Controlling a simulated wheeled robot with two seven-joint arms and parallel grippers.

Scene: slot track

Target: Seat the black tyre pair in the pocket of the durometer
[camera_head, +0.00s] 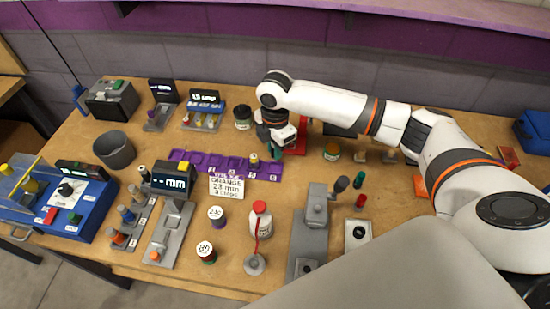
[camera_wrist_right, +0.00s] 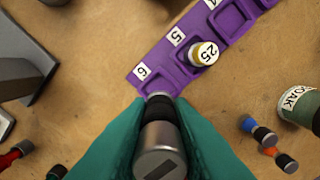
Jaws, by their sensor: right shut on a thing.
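My right gripper (camera_head: 277,147) is over the bench beside the right end of the purple numbered tray. In the right wrist view its teal fingers (camera_wrist_right: 163,125) are shut on a silver-capped cylinder with a black band (camera_wrist_right: 158,150), apparently the black tyre pair. Its far end is near pocket 6; the fingers hide part of it, and I cannot tell whether it touches the tray. A grey stand with an upright block and a dark-knobbed lever (camera_head: 316,210) is at the front right; it may be the durometer. My left gripper is not in view.
A soak jar (camera_wrist_right: 299,106) and blue and orange pieces with black ends (camera_wrist_right: 260,131) lie right of the fingers.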

